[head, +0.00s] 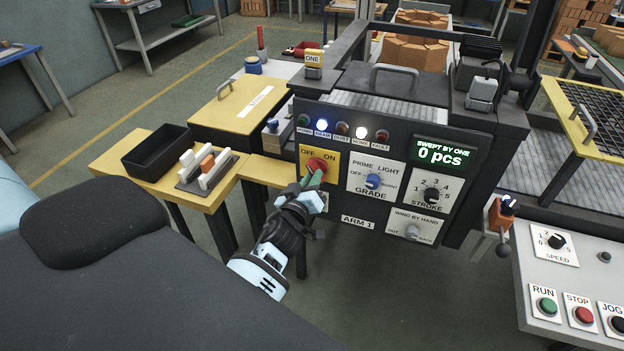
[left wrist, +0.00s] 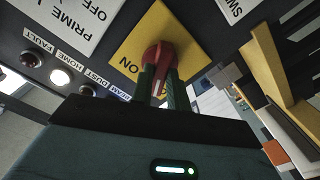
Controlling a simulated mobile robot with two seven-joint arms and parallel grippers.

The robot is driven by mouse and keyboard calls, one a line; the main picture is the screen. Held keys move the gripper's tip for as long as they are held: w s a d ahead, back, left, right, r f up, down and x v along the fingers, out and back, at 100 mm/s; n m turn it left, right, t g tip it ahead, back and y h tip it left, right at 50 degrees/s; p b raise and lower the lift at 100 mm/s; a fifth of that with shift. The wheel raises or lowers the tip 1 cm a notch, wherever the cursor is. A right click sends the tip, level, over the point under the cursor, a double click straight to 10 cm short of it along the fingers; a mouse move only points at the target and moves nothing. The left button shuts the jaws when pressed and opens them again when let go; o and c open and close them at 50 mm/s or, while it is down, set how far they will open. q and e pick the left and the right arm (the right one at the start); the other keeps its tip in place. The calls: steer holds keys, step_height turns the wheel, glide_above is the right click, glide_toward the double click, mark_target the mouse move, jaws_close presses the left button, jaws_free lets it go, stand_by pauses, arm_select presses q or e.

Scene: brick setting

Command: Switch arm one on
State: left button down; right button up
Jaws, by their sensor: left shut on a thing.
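The arm one switch (head: 317,166) is a red rotary knob on a yellow plate (head: 330,155) marked OFF on the left and ON on the right. The plate is on a dark panel labelled ARM 1 (head: 358,221). My left gripper (head: 313,180) comes up from below and is shut on the knob. In the left wrist view the knob (left wrist: 158,54) sits between the two greenish fingers (left wrist: 158,85), with ON beside it. The fingers hide part of the knob, and I cannot tell for sure which mark it points to. My right gripper is not in view.
Panel lamps sit above the switch; BEAM (head: 321,125) and HOME (head: 361,132) are lit. The GRADE knob (head: 373,181) is close on the right. The display (head: 440,154) reads 0 pcs. A yellow side table (head: 222,190) with a black tray (head: 158,150) stands left.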

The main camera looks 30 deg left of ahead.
arm_select(q)
steer(key=shift+m, duration=7.5)
steer(key=c, duration=1.4)
jaws_free()
steer(key=shift+o, duration=0.2)
